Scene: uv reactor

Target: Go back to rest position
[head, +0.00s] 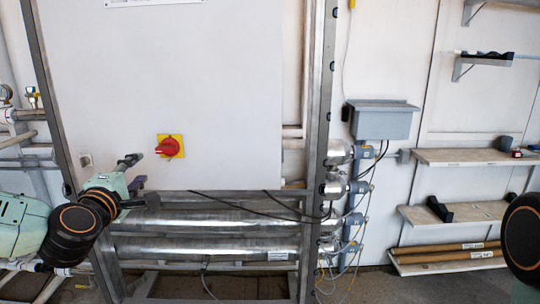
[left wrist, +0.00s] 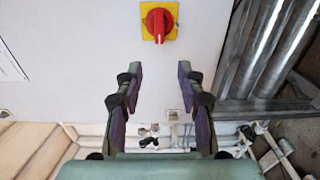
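My left gripper (head: 135,173) is in front of the white cabinet, just left of and a little below a red rotary switch (head: 168,147) on a yellow plate. In the left wrist view the gripper (left wrist: 160,70) is open, with its two fingers apart and nothing between them. The red switch (left wrist: 158,22) shows there beyond the fingertips, apart from them. My right gripper is not in view; only a dark, orange-ringed part of my right arm shows at the right edge of the head view.
The white cabinet (head: 220,80) stands in a metal frame. Shiny metal cylinders (head: 220,246) lie below it, with cables hanging in front. A grey box (head: 382,120) and shelves (head: 465,157) are on the wall at the right. Pipes (head: 20,138) run along the left.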

